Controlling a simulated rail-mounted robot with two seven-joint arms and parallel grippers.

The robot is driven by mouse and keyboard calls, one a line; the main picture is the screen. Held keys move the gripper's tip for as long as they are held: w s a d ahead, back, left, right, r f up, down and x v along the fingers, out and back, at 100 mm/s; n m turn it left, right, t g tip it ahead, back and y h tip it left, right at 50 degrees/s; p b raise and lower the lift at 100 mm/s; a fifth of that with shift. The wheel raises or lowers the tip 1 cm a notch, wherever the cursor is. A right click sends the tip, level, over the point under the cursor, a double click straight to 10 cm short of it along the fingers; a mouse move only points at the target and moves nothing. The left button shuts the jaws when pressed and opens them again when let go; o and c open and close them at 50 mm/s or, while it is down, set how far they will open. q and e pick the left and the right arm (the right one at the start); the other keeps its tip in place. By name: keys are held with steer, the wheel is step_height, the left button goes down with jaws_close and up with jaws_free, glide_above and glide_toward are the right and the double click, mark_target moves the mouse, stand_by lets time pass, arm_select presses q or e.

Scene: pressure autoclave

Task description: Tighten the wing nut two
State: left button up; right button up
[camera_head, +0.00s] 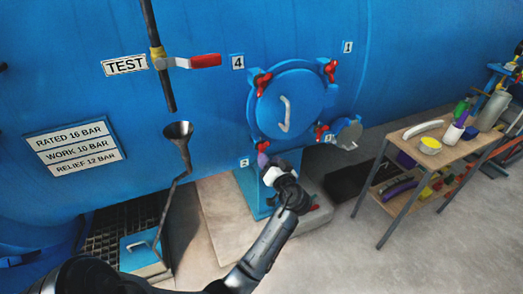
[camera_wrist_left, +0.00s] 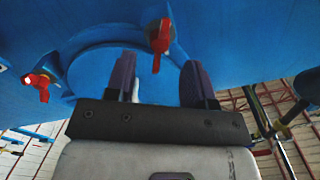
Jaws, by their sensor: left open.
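The round blue hatch door (camera_head: 290,103) with a pale handle (camera_head: 284,113) has red wing nuts around its rim. My left gripper (camera_head: 263,157) is at the hatch's lower left, just below another red wing nut (camera_head: 263,146), away from the lower-right one. In the left wrist view, my left gripper (camera_wrist_left: 160,78) has its purple fingers apart, with a red wing nut (camera_wrist_left: 159,38) beyond the gap. Another red wing nut (camera_wrist_left: 38,84) is at left. My right gripper is out of view.
A funnel (camera_head: 178,130) on a pipe and a red-handled valve (camera_head: 205,61) are at left. A wooden table (camera_head: 407,151) with tools stands at right, with clear floor in front.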

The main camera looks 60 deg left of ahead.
mark_target(262, 150)
arm_select(q)
steer(key=shift+w+a+b, duration=0.2)
steer(key=shift+a, duration=1.5)
steer(key=shift+w+a+b, duration=0.2)
steer(key=shift+a, duration=1.45)
jaws_close()
